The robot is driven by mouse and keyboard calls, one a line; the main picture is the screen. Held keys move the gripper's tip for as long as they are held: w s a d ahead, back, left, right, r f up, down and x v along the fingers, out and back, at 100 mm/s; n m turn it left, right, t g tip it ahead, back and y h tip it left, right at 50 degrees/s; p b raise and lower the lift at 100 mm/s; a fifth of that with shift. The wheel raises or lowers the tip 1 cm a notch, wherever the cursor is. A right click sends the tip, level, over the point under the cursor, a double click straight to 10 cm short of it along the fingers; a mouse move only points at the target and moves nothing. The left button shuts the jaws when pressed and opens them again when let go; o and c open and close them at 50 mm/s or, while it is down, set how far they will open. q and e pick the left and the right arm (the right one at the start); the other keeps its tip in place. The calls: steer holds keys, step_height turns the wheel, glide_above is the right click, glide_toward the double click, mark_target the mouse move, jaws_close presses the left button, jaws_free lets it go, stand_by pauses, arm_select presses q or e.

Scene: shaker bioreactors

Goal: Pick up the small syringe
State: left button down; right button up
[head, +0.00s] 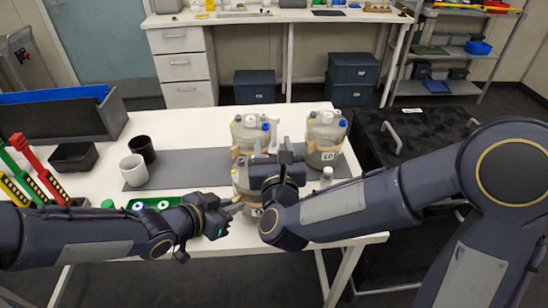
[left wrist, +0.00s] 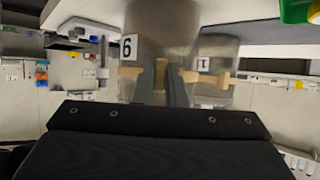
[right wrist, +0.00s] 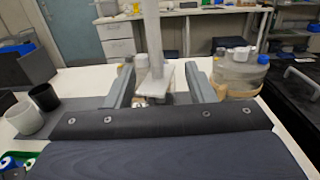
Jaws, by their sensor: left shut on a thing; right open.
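A white, upright shaft with a flat flange, which looks like the small syringe (right wrist: 155,75), stands between the fingers of my right gripper (right wrist: 158,85) in the right wrist view. The fingers are open, one on each side, with visible gaps. In the head view my right gripper (head: 285,155) is over the front vessel (head: 243,180) and hides the syringe. My left gripper (head: 238,208) is low at the front of this vessel. In the left wrist view its fingers (left wrist: 163,75) are close together on a tan holder part (left wrist: 130,74) below the label 6.
Two more vessels stand behind, one at the left (head: 250,135) and one labelled 10 (head: 325,140). A white cup (head: 133,170) and black cup (head: 142,148) stand left on the grey mat (head: 190,165). A green tray (head: 165,203) lies near the front edge.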

jaws_close()
step_height(320, 180, up, 10)
steer(key=shift+r, duration=0.1)
arm_select(q)
steer(key=c, duration=1.4)
jaws_free()
steer(key=shift+a, duration=0.1)
